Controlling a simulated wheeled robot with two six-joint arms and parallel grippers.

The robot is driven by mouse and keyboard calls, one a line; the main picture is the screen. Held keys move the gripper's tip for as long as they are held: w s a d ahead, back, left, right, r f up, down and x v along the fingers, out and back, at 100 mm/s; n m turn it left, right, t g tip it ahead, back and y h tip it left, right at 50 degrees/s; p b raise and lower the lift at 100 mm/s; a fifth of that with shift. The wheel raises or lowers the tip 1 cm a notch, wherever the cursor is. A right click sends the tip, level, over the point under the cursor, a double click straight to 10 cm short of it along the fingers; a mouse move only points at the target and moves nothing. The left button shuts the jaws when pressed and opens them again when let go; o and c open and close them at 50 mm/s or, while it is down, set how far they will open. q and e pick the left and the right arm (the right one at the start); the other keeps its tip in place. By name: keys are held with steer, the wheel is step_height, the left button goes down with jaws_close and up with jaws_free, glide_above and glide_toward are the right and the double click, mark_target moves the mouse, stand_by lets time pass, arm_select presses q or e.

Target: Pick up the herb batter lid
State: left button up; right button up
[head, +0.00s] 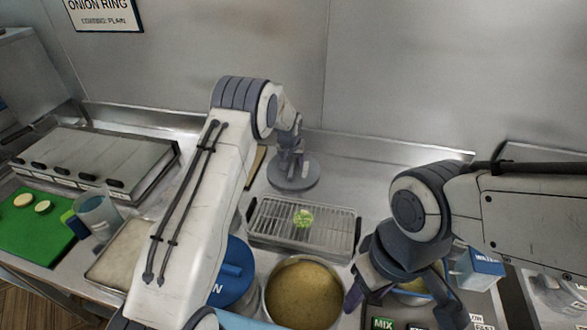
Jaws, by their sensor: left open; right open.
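A round grey lid-like disc (293,182) lies flat on the steel counter behind the wire rack. No lettering is readable on it, so I cannot tell for certain that it is the herb batter lid. My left gripper (291,150) is open, reaching down over the middle of the disc; I cannot tell whether its fingers touch it. An uncovered round pot of speckled tan batter (303,291) stands in front of the rack. A blue lid (236,272) lies left of it, partly hidden by my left arm. My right gripper (402,296) is open at lower right, low over another pot.
The wire rack (275,226) carries a small green round piece (303,218). A blue-and-white box (484,266) stands right of my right gripper. A pale tray (122,255), a cup (97,214) and a green board (32,240) are at left. The back wall is close behind.

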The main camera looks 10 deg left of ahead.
arm_select(q)
steer(key=shift+f+b, duration=0.25)
steer(key=shift+b, duration=0.05)
stand_by(0.4)
steer(key=shift+c, duration=0.3)
jaws_close()
